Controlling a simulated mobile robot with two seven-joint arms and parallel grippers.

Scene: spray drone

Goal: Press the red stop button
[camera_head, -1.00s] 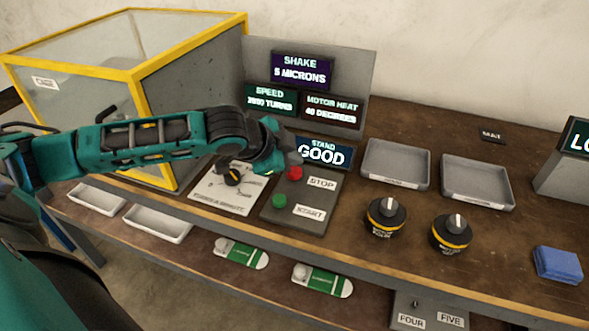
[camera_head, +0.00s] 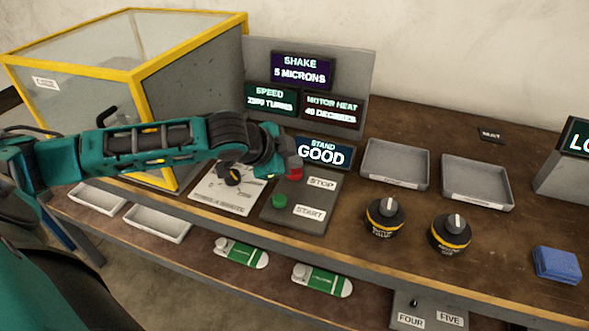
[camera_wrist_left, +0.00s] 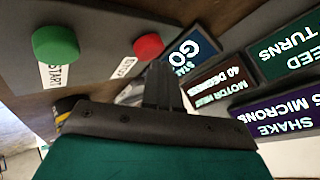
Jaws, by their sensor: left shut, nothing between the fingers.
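The red stop button (camera_head: 295,174) sits on a dark grey panel (camera_head: 300,226) beside the STOP label (camera_head: 322,183). The green start button (camera_head: 279,200) is below it, beside the START label. My left gripper (camera_head: 293,160) is shut and empty, its tip just above and behind the red button in the head view, hiding part of it. In the left wrist view, the red button (camera_wrist_left: 148,46) shows near the shut fingers (camera_wrist_left: 162,82), with the green button (camera_wrist_left: 55,43) to its left. I cannot tell whether the fingertips touch the red button. My right gripper is not in view.
Screens (camera_head: 303,70) stand behind the panel; one reads GOOD (camera_head: 323,153). A plate with a black knob (camera_head: 232,176) is left of the buttons. Grey trays (camera_head: 396,164) and two black knobs (camera_head: 384,217) are right.

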